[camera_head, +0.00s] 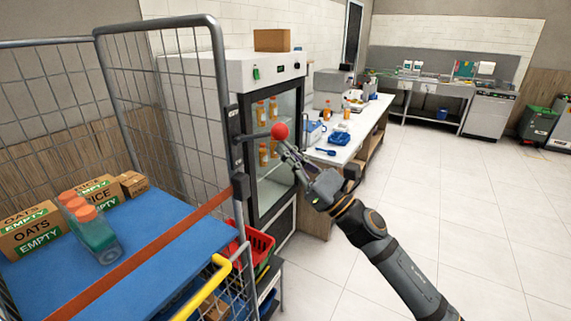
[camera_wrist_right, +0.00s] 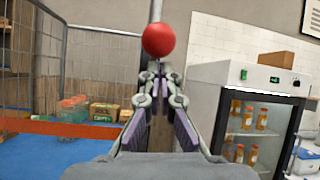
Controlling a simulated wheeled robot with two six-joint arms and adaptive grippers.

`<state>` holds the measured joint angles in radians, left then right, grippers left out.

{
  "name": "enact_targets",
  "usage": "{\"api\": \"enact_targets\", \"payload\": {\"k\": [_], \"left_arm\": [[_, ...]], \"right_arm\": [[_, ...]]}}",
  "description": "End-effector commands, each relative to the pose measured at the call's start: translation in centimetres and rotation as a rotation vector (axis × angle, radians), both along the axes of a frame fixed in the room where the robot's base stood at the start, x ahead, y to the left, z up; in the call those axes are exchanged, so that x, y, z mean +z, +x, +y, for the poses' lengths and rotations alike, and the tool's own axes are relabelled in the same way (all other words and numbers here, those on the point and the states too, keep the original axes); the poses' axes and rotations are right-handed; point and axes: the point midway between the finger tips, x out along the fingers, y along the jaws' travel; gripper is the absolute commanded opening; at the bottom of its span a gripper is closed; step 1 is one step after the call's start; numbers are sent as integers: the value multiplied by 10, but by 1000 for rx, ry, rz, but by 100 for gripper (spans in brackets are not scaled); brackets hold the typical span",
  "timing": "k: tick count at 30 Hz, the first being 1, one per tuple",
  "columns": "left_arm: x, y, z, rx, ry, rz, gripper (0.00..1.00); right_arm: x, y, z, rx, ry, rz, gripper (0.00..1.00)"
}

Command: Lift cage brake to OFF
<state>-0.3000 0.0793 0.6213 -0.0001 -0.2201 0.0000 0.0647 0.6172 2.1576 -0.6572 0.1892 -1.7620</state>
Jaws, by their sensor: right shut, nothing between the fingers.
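The roll cage (camera_head: 219,90) stands at the left, with grey mesh sides and a blue shelf. Its brake lever ends in a red ball knob (camera_head: 279,131), on a dark bar reaching out from the cage's right post. In the right wrist view the red knob (camera_wrist_right: 158,40) is just beyond the fingertips. My right gripper (camera_head: 283,147) is shut and empty, its fingertips right by the knob, just below it in the head view. I cannot tell whether they touch. The gripper also shows in the right wrist view (camera_wrist_right: 160,75). My left gripper is not in view.
An orange strap (camera_head: 150,250) crosses the cage front above the blue shelf (camera_head: 190,232). Cardboard boxes (camera_head: 30,229) and bottles (camera_head: 95,232) sit on it. A glass-door fridge (camera_head: 285,110) stands behind the knob. A red basket (camera_head: 257,243) is below. Floor at the right is clear.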

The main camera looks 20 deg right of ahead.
Motion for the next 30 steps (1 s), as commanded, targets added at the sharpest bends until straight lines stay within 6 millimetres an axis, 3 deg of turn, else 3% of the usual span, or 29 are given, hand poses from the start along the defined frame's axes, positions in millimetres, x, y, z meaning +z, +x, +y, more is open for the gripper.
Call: {"api": "enact_targets", "payload": {"k": [3,15,30], "left_arm": [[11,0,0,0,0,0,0],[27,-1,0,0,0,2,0],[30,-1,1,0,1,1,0]], "right_arm": [[16,0,0,-1,-1,0,0],[43,1,1,1,5,-6,0],[45,2,2,1,5,-3,0]]}}
